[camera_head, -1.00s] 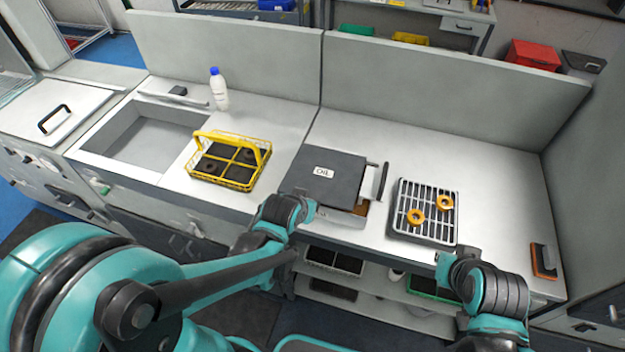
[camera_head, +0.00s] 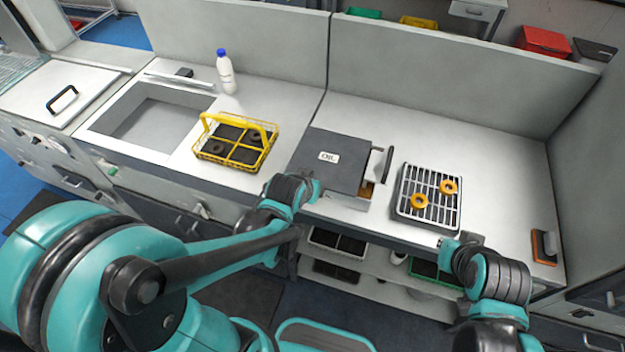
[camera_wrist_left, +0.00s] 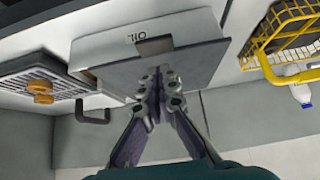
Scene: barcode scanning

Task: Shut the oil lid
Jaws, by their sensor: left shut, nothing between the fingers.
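An orange-brown strip shows at the box's right end, beside the lid, so the lid does not visibly cover that end. A dark handle (camera_head: 388,164) stands at that end. My left gripper (camera_head: 312,190) is shut and empty at the lid's near edge. In the left wrist view the shut fingertips (camera_wrist_left: 158,76) overlap the edge of the lid (camera_wrist_left: 195,62); I cannot tell whether they touch it. My right gripper (camera_head: 455,244) is at the counter's front edge, its fingers unclear.
A black rack (camera_head: 430,221) with two orange rings stands right of the oil box. A yellow wire basket (camera_head: 250,169) with dark round items stands left of it. A white bottle (camera_head: 226,75) stands behind the basket. A sink (camera_head: 150,125) is at the left. Counter behind the box is clear.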

